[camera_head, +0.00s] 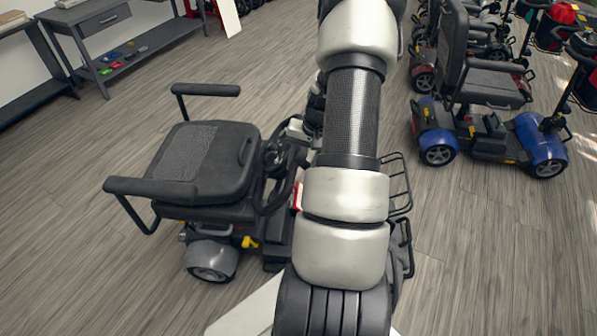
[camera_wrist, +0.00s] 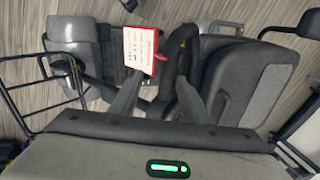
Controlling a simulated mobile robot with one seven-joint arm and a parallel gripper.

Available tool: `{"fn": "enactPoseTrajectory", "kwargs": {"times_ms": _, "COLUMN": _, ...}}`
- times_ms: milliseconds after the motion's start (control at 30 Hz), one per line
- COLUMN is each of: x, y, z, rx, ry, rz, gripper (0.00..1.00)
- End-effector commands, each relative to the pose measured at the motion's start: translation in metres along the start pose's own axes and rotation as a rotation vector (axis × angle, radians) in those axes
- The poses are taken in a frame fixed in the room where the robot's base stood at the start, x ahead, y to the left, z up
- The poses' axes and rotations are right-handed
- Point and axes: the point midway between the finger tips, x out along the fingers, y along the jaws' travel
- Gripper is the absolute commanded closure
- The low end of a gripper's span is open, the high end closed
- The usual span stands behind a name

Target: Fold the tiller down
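The scooter's tiller (camera_head: 274,178) shows as a black loop handle at the front edge of the black seat (camera_head: 205,160). Its lean is hard to judge because my arm covers much of the scooter's front. In the wrist view, the black tiller loop (camera_wrist: 181,52) lies just ahead of the fingers, beside the seat (camera_wrist: 236,82). A red-and-white tag (camera_wrist: 141,48) with printed text hangs near it. My gripper (camera_wrist: 160,85) has its two grey fingers spread apart, with the dark lower part of the loop around the gap. Contact cannot be told.
A wire basket (camera_head: 399,185) is at the scooter's front, partly behind my arm. A blue scooter (camera_head: 490,130) stands at right, with others behind it. A grey bench (camera_head: 120,45) is at back left. Floor (camera_head: 70,240) is clear at left and bottom right.

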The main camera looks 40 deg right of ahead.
Motion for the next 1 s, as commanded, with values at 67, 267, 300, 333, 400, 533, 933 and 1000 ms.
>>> {"fn": "enactPoseTrajectory", "kwargs": {"times_ms": 67, "x": -0.023, "y": 0.000, "z": -0.001, "rx": 0.000, "ry": 0.004, "rz": 0.000, "gripper": 0.57}}
{"fn": "enactPoseTrajectory", "kwargs": {"times_ms": 267, "x": -0.072, "y": -0.001, "z": 0.000, "rx": -0.001, "ry": 0.004, "rz": 0.000, "gripper": 0.57}}
{"fn": "enactPoseTrajectory", "kwargs": {"times_ms": 300, "x": -0.081, "y": -0.001, "z": -0.001, "rx": -0.002, "ry": 0.005, "rz": 0.000, "gripper": 0.57}}
{"fn": "enactPoseTrajectory", "kwargs": {"times_ms": 333, "x": -0.087, "y": -0.001, "z": 0.000, "rx": -0.002, "ry": 0.003, "rz": 0.000, "gripper": 0.57}}
{"fn": "enactPoseTrajectory", "kwargs": {"times_ms": 400, "x": -0.100, "y": -0.001, "z": 0.000, "rx": -0.002, "ry": 0.003, "rz": 0.000, "gripper": 0.57}}
{"fn": "enactPoseTrajectory", "kwargs": {"times_ms": 533, "x": -0.118, "y": -0.001, "z": 0.000, "rx": -0.002, "ry": 0.001, "rz": 0.000, "gripper": 0.57}}
{"fn": "enactPoseTrajectory", "kwargs": {"times_ms": 933, "x": -0.129, "y": -0.001, "z": 0.001, "rx": -0.002, "ry": -0.001, "rz": 0.000, "gripper": 0.57}}
{"fn": "enactPoseTrajectory", "kwargs": {"times_ms": 1000, "x": -0.129, "y": -0.001, "z": 0.001, "rx": -0.002, "ry": -0.001, "rz": 0.000, "gripper": 0.57}}
